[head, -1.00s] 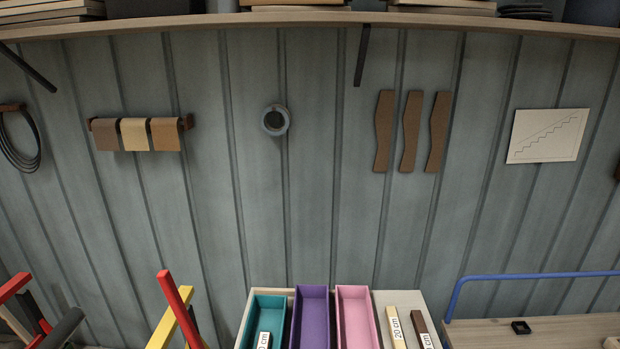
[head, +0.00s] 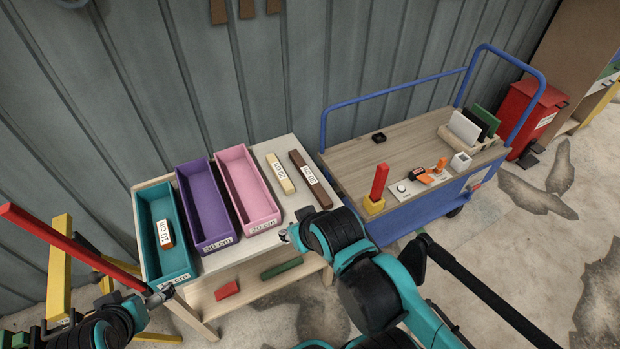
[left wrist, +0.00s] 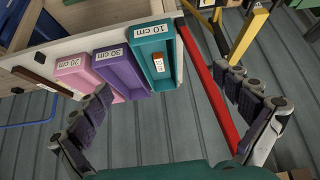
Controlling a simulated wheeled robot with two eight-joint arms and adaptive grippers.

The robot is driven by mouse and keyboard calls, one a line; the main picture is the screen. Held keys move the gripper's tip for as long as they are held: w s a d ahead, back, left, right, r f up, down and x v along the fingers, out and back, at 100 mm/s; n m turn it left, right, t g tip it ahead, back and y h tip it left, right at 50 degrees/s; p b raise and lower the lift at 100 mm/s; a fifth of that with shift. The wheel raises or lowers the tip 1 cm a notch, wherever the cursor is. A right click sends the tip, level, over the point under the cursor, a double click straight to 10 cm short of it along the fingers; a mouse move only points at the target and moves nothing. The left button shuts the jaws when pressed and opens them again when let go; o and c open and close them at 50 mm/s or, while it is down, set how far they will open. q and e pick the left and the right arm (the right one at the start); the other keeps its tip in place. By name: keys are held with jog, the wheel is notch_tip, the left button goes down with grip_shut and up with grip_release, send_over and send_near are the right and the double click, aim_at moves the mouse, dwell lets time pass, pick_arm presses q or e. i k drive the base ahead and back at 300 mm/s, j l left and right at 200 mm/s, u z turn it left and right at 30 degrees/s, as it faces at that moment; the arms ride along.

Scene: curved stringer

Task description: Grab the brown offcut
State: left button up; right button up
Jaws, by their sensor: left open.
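The brown offcut (head: 310,178) is a dark bar with a white label. It lies on the bench top right of the pink bin, beside a cream offcut (head: 280,173). It also shows at the left of the left wrist view (left wrist: 36,79). My left gripper (head: 160,292) is open at the front left corner of the bench, far from the brown offcut. Its spread fingers show in the left wrist view (left wrist: 170,86). My right gripper (head: 287,234) is in front of the pink bin, nearer the brown offcut; its jaws are too small to read.
Teal (head: 165,230), purple (head: 207,205) and pink (head: 246,185) bins stand on the bench; a labelled offcut (head: 166,233) is in the teal one. Red and green pieces lie on the lower shelf. A blue trolley (head: 400,160) stands right. A red bar (head: 70,245) runs near my left gripper.

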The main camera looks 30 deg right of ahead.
aim_at(320, 194)
jog(key=i+l, duration=0.1)
jog(key=i, duration=0.25)
jog(key=i+l, duration=0.1)
jog(key=i, duration=0.25)
jog(key=z, duration=2.3)
jog(key=i+j, duration=0.05)
jog(key=j, duration=0.05)
